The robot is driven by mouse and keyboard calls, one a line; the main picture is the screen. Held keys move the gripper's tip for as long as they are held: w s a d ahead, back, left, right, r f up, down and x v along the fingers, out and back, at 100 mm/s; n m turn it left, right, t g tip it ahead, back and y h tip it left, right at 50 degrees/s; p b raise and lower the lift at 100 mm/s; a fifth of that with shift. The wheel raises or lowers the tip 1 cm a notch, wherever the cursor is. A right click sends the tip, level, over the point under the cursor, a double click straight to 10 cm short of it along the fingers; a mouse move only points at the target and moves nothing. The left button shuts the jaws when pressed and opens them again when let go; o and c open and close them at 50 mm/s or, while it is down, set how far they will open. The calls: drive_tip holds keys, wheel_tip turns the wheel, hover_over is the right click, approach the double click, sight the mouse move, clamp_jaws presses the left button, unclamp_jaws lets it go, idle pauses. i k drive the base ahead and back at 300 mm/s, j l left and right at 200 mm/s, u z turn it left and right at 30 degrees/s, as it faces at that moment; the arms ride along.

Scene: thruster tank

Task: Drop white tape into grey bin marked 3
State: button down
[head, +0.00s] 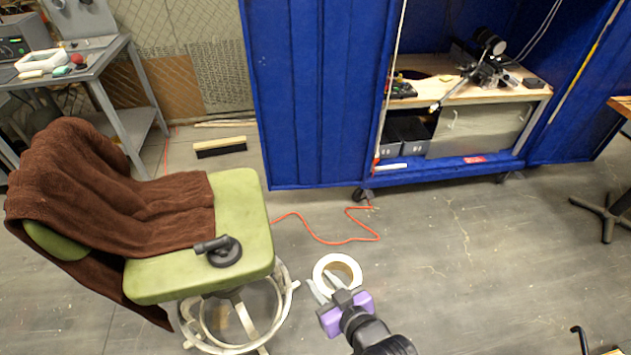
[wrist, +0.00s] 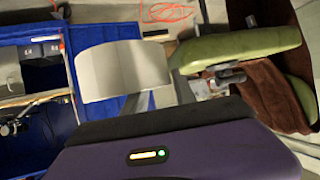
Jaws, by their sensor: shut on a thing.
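The white tape (head: 320,270) is a wide roll held in my gripper (head: 334,290), in the air in front of the green chair. In the wrist view the white tape (wrist: 125,72) sits between the fingers of my gripper (wrist: 157,95), which are shut on it. Two dark grey bins stand side by side on the low shelf of the blue-curtained bench; one grey bin (head: 388,151) is at the left, the other grey bin (head: 414,146) beside it. Their small marks are too small to read. The bins also show at the upper left of the wrist view.
The green chair (head: 240,225) with a brown towel (head: 110,185) and a black object on its seat is at left. An orange cable (head: 335,242) lies on the floor before the bench. Blue curtains (head: 310,100) flank the shelf opening. The floor at right is mostly clear.

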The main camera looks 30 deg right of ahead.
sight(409, 136)
drive_tip(key=i+j+z, duration=0.1)
drive_tip(key=z, duration=1.1)
drive_tip(key=i+j+z, duration=0.15)
drive_tip(key=j, duration=0.4)
drive_tip(key=k, duration=0.05)
